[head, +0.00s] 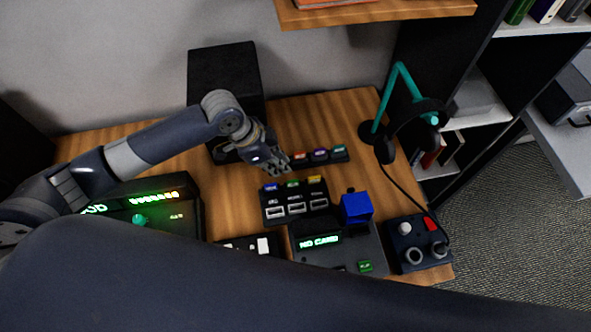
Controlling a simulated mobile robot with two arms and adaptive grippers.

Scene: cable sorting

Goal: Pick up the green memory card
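A small green piece (339,149), which looks like a memory card, is at the right end of a low dark holder, beside a purple card (320,155) and a red card (299,157). In front, a black block has white-framed slots (296,208) and blue, green (292,184) and yellow tabs along its back edge; I cannot tell whether these tabs are cards or labels. My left gripper (281,170) points down just left of the card holder and behind the black block, apart from the green piece. Its fingers are too small to read. My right gripper is out of view.
A dark device reading "NO CARD" (319,241) with a blue cube (356,208) stands in front. A headphone stand (388,98) with black headphones and a cable is at right, near a control box (418,243). A black box (222,75) stands behind my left gripper.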

